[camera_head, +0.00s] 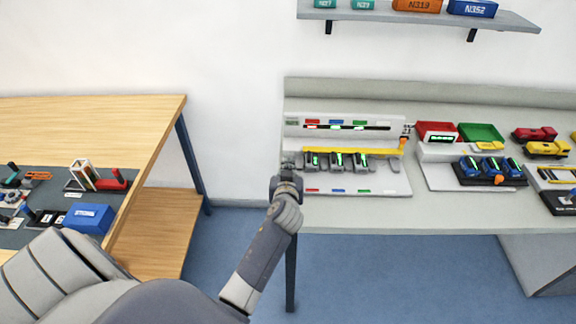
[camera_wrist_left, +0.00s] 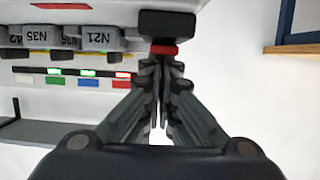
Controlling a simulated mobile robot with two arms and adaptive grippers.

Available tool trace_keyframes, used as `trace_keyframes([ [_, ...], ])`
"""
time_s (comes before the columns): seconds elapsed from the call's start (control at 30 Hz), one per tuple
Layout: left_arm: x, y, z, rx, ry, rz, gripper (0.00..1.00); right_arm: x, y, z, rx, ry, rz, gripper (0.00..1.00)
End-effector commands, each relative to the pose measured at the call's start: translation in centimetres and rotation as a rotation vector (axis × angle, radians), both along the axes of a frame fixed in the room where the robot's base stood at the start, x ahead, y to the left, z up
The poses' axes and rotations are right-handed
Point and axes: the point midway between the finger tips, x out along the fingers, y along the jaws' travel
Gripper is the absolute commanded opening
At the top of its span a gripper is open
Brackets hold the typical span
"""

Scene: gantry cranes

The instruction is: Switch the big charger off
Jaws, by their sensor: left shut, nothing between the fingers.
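The wide white charger (camera_head: 392,183) stands at the left end of the grey table, and I take it to be the big charger. Several grey battery packs (camera_head: 362,161) with green lights sit in a row in it. In the left wrist view, packs marked N21 and N35 (camera_wrist_left: 96,40) show upside down. A black block with a red part (camera_wrist_left: 164,49) lies just ahead of the fingers. My left gripper (camera_head: 289,168) is shut and empty at the charger's left end; its fingertips (camera_wrist_left: 160,68) look close to the red part, but contact is unclear. My right gripper is not in view.
A smaller charger with blue packs (camera_head: 490,168) stands to the right, near red and green bins (camera_head: 480,132). A shelf (camera_head: 490,17) with labelled boxes hangs above. A wooden workbench (camera_head: 85,120) stands left, with an open floor gap between the tables.

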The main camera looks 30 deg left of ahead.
Motion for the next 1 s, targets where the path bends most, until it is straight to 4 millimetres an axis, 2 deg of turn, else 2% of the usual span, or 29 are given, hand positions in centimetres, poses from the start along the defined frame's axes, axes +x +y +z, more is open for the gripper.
trace_keyframes([
  [0.87,1.3,0.9,0.2,0.001,0.001,0.001,0.0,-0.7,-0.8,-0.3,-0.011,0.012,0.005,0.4],
  [1.0,1.5,1.0,1.0,0.0,0.0,0.0,0.0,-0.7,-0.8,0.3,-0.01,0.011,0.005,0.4],
])
